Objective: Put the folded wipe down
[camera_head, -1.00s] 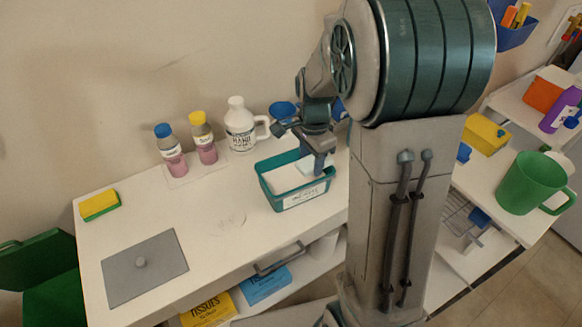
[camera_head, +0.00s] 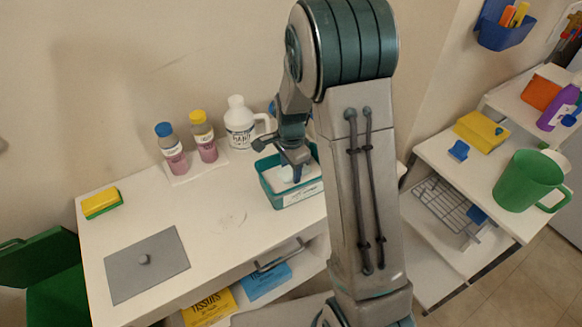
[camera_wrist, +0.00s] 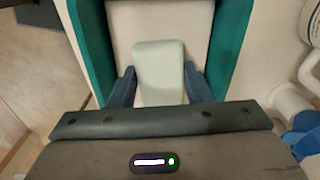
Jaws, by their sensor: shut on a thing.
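The folded wipe (camera_wrist: 160,72) is a pale off-white block in the wrist view. My gripper (camera_wrist: 158,88) has its two blue fingers against either side of the wipe and is shut on it. The teal tub (camera_wrist: 232,45) surrounds the wipe, and a pale surface shows beyond it inside. In the head view my gripper (camera_head: 295,172) points down into the teal tub (camera_head: 296,198), which stands on the white table. The wipe is mostly hidden there, and I cannot tell whether it touches the tub's floor.
A white jug (camera_head: 240,125) and two pink bottles with blue (camera_head: 172,150) and yellow (camera_head: 202,138) caps stand behind and left of the tub. A sponge (camera_head: 102,203) and grey plate (camera_head: 146,265) lie at the left. The table's middle is clear. A green mug (camera_head: 525,182) is at right.

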